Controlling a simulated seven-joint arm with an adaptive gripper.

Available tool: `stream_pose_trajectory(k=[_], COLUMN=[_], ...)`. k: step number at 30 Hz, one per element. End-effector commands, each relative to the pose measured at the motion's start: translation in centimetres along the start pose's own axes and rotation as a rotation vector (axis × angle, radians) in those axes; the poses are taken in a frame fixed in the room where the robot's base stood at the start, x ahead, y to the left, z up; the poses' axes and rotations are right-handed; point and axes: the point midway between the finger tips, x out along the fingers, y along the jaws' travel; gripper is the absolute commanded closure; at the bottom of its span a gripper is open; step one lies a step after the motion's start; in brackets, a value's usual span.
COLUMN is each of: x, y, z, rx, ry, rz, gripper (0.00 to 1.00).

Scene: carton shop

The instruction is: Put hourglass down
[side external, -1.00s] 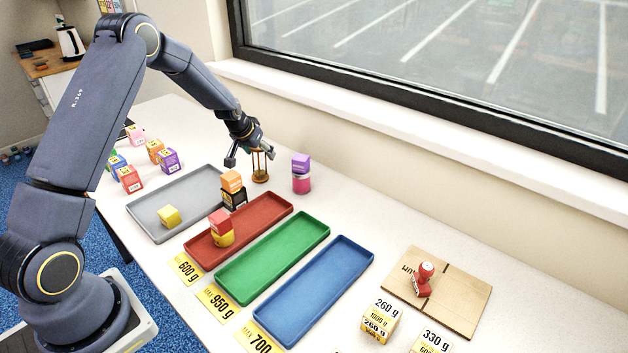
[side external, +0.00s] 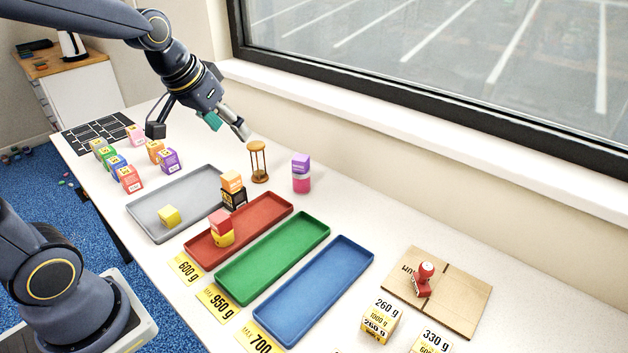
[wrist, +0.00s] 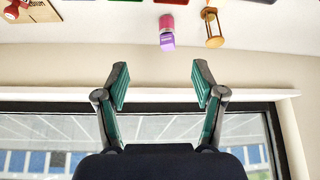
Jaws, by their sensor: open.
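The hourglass (side external: 258,162) stands upright on the white table, behind the grey tray, and is free of my gripper. It also shows in the wrist view (wrist: 214,28) at the top right. My gripper (side external: 198,132) is open and empty, raised above the table to the left of the hourglass. In the wrist view the two green-padded fingers (wrist: 160,88) are wide apart with nothing between them, facing the wall and window.
A purple-over-pink stack (side external: 301,173) stands right of the hourglass. An orange-over-black stack (side external: 233,190) stands at the grey tray's (side external: 143,212) right edge. Red, green (side external: 234,287) and blue (side external: 278,331) trays lie nearer. Several coloured boxes stand left. The window wall (side external: 420,150) bounds the back.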

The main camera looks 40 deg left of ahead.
Motion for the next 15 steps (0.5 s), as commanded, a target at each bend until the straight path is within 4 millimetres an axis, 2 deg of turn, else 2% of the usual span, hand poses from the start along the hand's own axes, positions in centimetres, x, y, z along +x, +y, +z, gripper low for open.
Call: stream_pose_trajectory(k=[1,3,7,10,15], x=[-2.4,-4.5,-6.7,-7.3,-7.6], y=[1.3,2.4,3.4,3.6,3.7], z=[2.2,5.3,9.8,11.9,12.8], rx=[0.027,0.057,0.094,0.110,0.116], ry=[0.005,-0.004,-0.020,-0.027,-0.034], rz=[0.017,0.034,0.056,0.064,0.068], gripper=[0.31,0.31,0.31,0.31,0.31])
